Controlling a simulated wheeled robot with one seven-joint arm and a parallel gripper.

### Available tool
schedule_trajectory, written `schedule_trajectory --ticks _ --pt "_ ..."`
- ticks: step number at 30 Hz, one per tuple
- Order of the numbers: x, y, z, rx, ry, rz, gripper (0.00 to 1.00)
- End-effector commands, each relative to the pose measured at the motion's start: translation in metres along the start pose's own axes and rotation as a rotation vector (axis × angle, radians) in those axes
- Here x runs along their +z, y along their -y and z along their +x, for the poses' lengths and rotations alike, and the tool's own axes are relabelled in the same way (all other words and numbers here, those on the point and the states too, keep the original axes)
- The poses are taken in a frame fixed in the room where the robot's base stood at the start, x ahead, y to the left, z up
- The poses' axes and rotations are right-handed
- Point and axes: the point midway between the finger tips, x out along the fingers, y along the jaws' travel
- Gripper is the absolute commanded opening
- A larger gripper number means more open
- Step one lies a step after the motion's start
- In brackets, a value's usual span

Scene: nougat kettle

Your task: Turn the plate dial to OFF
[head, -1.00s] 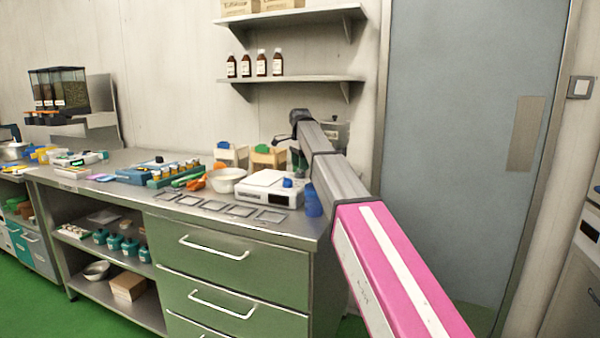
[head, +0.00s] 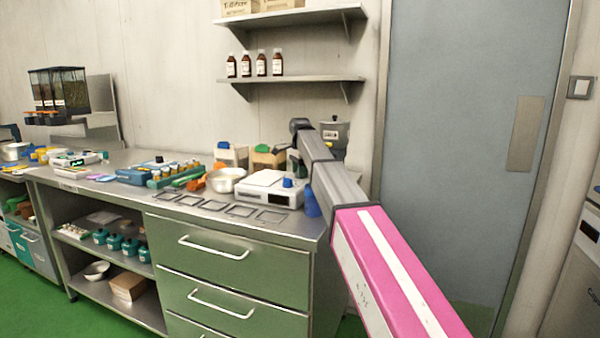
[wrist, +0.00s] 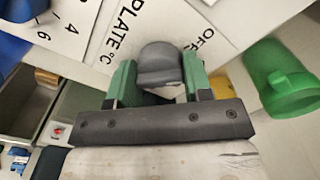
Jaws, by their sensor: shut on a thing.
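In the wrist view the grey plate dial (wrist: 160,62) sits between the two green-padded fingers of my gripper (wrist: 159,80), which is shut on it. The white panel (wrist: 150,18) around it carries the words "PLATE °C". The word OFF (wrist: 204,42) is printed to the upper right of the dial. Numbers, a 4 and a 6 among them, show at the upper left. I cannot make out a pointer mark on the dial. In the head view my arm hides the gripper and the dial.
A green cup-like vessel (wrist: 285,80) stands close to the right of my gripper in the wrist view. A blue thing (wrist: 10,45) is at upper left. On the bench, a white device (head: 266,188) stands left of my arm, with grey frames (head: 240,210) in front.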

Motion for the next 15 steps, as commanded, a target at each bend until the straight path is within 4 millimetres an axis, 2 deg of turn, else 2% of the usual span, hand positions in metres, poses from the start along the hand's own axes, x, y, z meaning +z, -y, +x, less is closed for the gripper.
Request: schedule_trajectory --ticks 15 --pt "0.0 0.0001 -0.0003 0.0 0.0 -0.367 0.22"
